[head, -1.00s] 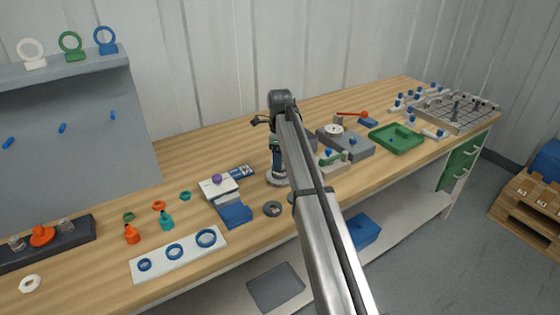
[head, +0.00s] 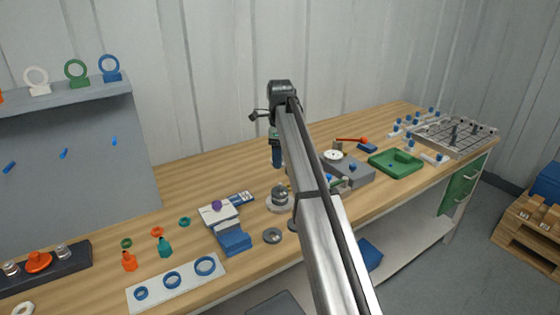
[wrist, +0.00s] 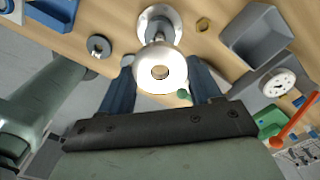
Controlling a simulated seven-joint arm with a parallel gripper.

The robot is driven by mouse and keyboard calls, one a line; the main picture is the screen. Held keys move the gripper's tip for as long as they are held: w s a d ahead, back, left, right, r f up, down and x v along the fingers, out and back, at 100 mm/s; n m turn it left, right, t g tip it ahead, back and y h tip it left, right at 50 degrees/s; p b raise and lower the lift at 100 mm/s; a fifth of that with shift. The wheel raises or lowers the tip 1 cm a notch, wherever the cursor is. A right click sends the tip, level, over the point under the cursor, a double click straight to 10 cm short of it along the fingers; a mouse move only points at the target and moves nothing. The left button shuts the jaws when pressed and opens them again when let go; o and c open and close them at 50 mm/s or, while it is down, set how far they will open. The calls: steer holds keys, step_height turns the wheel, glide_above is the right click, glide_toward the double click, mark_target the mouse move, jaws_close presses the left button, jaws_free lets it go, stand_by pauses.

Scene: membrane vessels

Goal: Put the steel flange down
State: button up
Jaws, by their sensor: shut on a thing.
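In the wrist view, the steel flange (wrist: 160,72) is a pale, round piece with a dark central hole, between the two dark blue fingers of my gripper (wrist: 161,68). My gripper is shut on it. Beyond it, a round pale base (wrist: 160,24) with a darker centre lies on the bench, partly covered by the flange. In the head view, my gripper (head: 277,164) points down above the bench, over a rounded steel piece (head: 280,192) on a pale round base. I cannot make out the flange separately there.
A grey ring (head: 272,236) lies in front on the wooden bench (head: 185,235). A blue block (head: 235,240) and a white box stand to the left. A grey block with a dial (head: 333,155) and a green tray (head: 396,162) stand to the right.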

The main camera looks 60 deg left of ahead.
steer(key=shift+r, duration=1)
glide_above(254, 217)
step_height(254, 217, down, 14)
steer(key=shift+f, duration=2.6)
steer(key=shift+f, duration=0.15)
steer(key=o, duration=1.2)
steer(key=shift+o, duration=0.2)
step_height(254, 217, up, 12)
